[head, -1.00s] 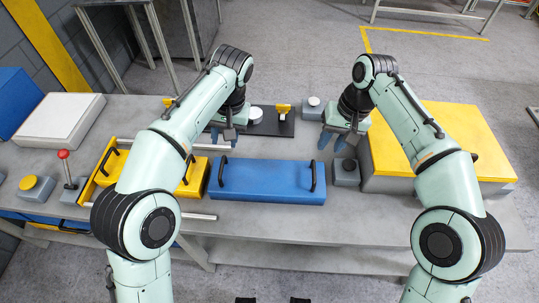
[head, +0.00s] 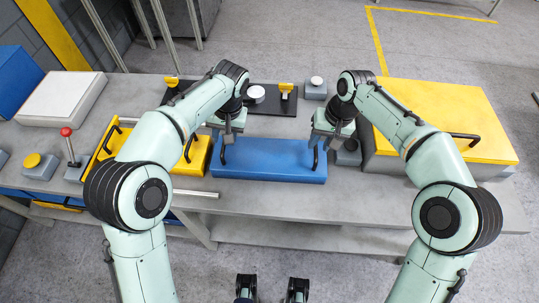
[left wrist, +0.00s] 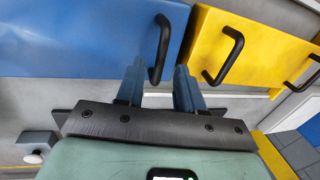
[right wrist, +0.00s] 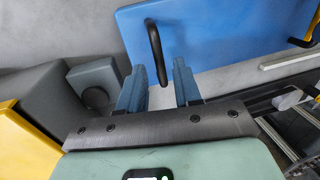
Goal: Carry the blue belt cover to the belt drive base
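The blue belt cover (head: 268,160) lies flat on the grey bench, with a black handle near each end. The black plate (head: 272,104) behind it, with a white disc and two yellow pieces, looks like the belt drive base; my left arm hides part of it. My left gripper (left wrist: 160,84) is open, with the left handle (left wrist: 160,48) just ahead, in line with the gap between its fingers. My right gripper (right wrist: 158,86) is open, with the right handle (right wrist: 155,50) just ahead of its finger gap. The cover also shows in both wrist views.
A yellow cover (head: 193,160) with black handles lies close to the left of the blue one. A large yellow-topped box (head: 450,122) stands at right. A small grey block (head: 347,157) sits between it and the blue cover. A red-knobbed lever (head: 67,132) stands at left.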

